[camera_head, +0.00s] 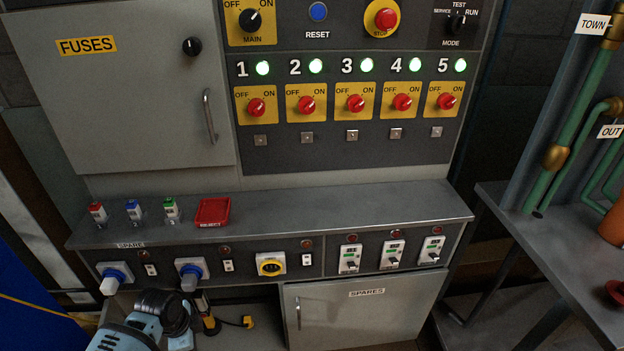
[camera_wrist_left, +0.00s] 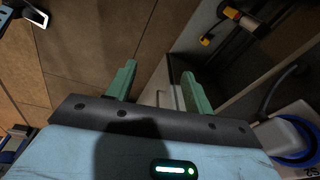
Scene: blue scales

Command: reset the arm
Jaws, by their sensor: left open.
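My left gripper (camera_wrist_left: 157,82) shows in the left wrist view with its two green fingers apart and nothing between them. Below the fingers in that view are brown floor and a grey edge. In the head view my left arm (camera_head: 140,322) comes in at the bottom left, low in front of the panel's socket row. The fingertips are not clear in that view. My right gripper is not in view.
A grey shelf (camera_head: 345,208) holds several small fuses and a red reject tray (camera_head: 212,212). Blue plugs (camera_head: 189,271) stick out below it near my left arm. A yellow plug (camera_head: 248,321) lies in the open bay. A metal table (camera_head: 560,262) stands at right.

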